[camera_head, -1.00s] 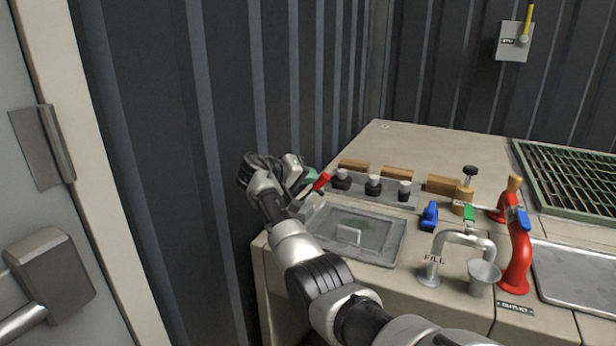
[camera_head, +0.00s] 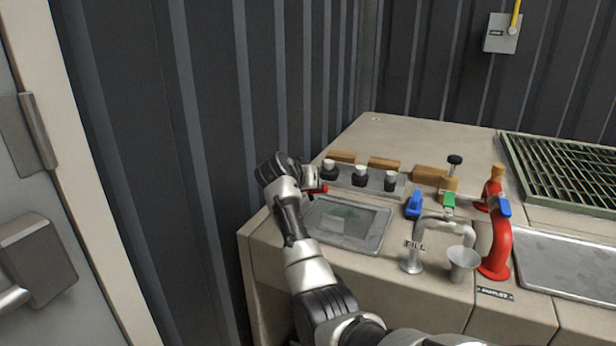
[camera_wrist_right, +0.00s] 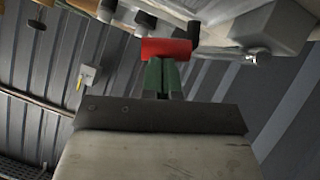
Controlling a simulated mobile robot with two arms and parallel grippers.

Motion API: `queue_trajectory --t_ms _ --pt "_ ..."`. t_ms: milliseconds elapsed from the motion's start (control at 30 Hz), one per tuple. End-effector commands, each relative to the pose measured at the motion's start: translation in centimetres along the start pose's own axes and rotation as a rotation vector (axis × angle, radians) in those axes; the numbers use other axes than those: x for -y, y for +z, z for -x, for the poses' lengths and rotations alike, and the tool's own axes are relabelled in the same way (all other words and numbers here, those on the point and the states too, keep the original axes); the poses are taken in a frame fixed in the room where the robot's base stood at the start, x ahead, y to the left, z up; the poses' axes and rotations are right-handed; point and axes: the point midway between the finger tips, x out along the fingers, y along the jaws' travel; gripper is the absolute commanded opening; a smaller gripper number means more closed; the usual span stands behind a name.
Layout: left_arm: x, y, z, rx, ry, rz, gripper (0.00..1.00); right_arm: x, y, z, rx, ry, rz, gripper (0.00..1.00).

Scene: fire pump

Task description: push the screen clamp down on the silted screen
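The screen clamp shows as a red handle (camera_head: 318,190) at the upper left corner of the silted screen. The silted screen (camera_head: 372,228) is a grey framed panel with a greenish middle, set in the bench top. My right arm reaches in from the bottom and hides part of the screen's left side. In the right wrist view, my right gripper (camera_wrist_right: 163,76) has its green fingers together, with their tips at the red handle (camera_wrist_right: 166,48). They seem to touch it; I see no handle between them. My left gripper is out of view.
Black knobs (camera_head: 360,176) stand in a row behind the screen. A blue handle (camera_head: 413,204), a fill spout (camera_head: 410,262) with a cup (camera_head: 462,262) and a red outlet pipe (camera_head: 497,250) stand to the right. A dark corrugated wall (camera_head: 210,150) is close on the left.

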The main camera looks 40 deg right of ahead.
Motion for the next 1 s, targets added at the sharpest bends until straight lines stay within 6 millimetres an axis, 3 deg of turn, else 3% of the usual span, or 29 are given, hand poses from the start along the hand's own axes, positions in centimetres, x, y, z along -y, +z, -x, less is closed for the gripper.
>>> queue_trajectory --t_ms 500,1000 --pt "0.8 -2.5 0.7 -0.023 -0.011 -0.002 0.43 -0.5 2.6 -1.7 0.001 -0.158 -0.234 0.0" --pt "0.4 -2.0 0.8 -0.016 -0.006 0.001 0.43 -0.5 2.9 -1.9 0.001 -0.177 -0.262 0.0"
